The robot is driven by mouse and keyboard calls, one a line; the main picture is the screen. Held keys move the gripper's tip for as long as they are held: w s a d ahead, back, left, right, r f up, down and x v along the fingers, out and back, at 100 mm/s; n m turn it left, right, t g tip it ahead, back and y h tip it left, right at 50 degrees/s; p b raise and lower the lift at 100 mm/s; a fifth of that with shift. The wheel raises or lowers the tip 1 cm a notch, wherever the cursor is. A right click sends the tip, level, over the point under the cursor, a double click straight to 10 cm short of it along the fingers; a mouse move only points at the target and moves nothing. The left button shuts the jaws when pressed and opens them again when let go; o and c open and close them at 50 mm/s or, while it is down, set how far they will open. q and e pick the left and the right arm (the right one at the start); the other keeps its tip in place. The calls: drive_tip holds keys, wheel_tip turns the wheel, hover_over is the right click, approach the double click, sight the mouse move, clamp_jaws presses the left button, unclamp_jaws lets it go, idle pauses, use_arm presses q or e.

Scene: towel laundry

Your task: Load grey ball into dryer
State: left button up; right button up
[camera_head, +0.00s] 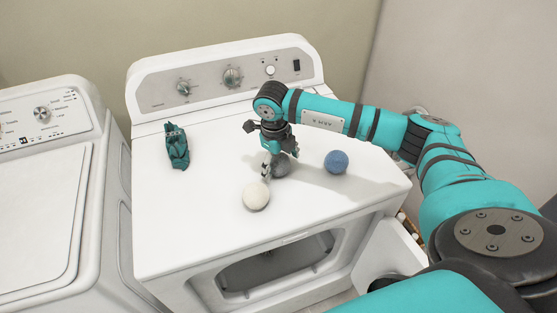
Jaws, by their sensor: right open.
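The grey ball (281,167) rests on top of the white dryer (215,228), partly hidden by my gripper. My right gripper (275,164) points down over the grey ball, with its fingers at the ball. It is open. The dryer's front opening (275,270) shows at the bottom, with its door (388,253) swung open to the right. My left gripper is not in view.
A white ball (256,196) lies in front of the grey ball, and a blue ball (337,161) lies to its right. A crumpled dark green cloth (177,146) lies at the dryer top's left. A white washer (45,215) stands at the left.

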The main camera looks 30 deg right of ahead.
drive_tip(key=shift+f, duration=0.3)
drive_tip(key=c, duration=1.3)
